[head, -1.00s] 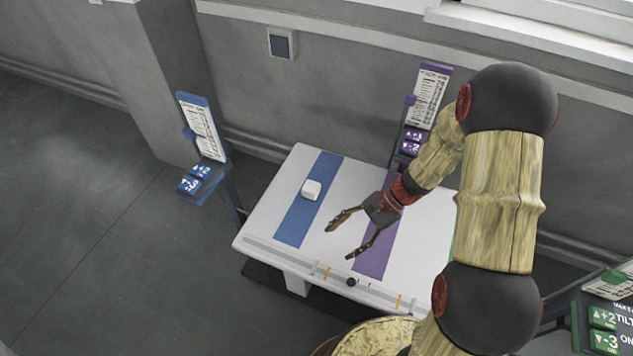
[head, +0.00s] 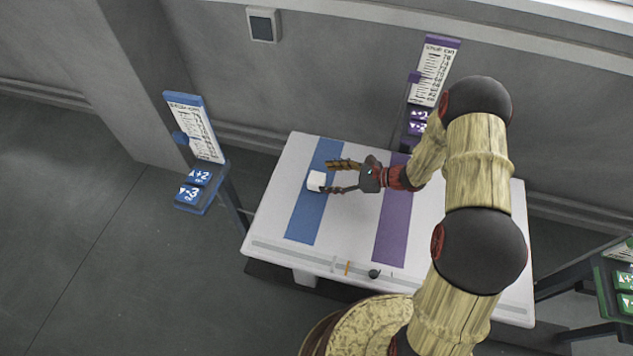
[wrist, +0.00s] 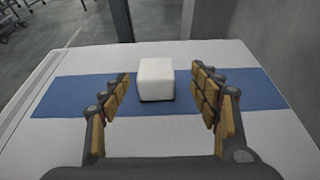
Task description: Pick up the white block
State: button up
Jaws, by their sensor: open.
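The white block (head: 316,181) sits on the blue stripe (head: 305,220) of the white table. It also shows in the wrist view (wrist: 156,79), centred a little beyond my fingertips. My gripper (head: 335,176) is open and low over the table, pointing left toward the block. In the wrist view the two fingers (wrist: 162,88) are spread, one to each side of the block's line. Nothing is between them that they touch. In the head view one fingertip is close to the block's right side; I cannot tell if they touch.
A purple stripe (head: 393,225) crosses the table right of the blue one. A slider track with a dark knob (head: 374,273) runs along the front edge. Stands with a blue panel (head: 195,130), a purple panel (head: 436,70) and a green panel (head: 620,280) surround the table.

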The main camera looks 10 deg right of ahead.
aim_at(319, 178)
jog(key=x, duration=0.1)
jog(key=b+x, duration=0.1)
jog(key=x, duration=0.1)
jog(key=b+x, duration=0.1)
jog(key=x, duration=0.1)
jog(key=shift+s+a, duration=0.1)
jog(key=shift+s, duration=0.15)
jog(key=c, duration=1.5)
grip_shut()
jog(key=shift+r, duration=0.1)
